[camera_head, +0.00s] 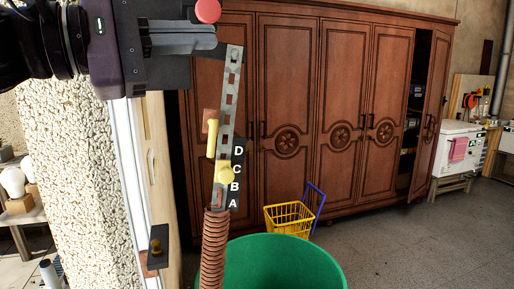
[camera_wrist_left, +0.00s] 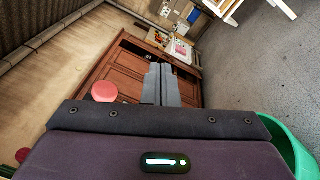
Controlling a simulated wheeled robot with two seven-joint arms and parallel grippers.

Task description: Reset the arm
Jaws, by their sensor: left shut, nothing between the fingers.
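My left gripper (camera_head: 212,38) comes in from the upper left in the head view. Its two grey fingers lie together with nothing between them. They are close to the upper end of an upright metal strip with slots (camera_head: 230,88); I cannot tell whether they touch it. A red round knob (camera_head: 207,10) is just above the fingers. In the left wrist view the shut fingers (camera_wrist_left: 161,84) point at the wardrobe, and a red knob (camera_wrist_left: 104,91) is to their left. A dark plate lettered A to D (camera_head: 237,175) and a yellow knob (camera_head: 225,172) are lower on the strip. My right gripper is not in view.
A brown ribbed coil (camera_head: 214,250) stands below the strip, in front of a green tub (camera_head: 285,265). A yellow basket (camera_head: 289,217) with a blue handle is behind. A wooden wardrobe (camera_head: 320,110) fills the back. A rough white wall (camera_head: 65,175) is at left. Floor at right is clear.

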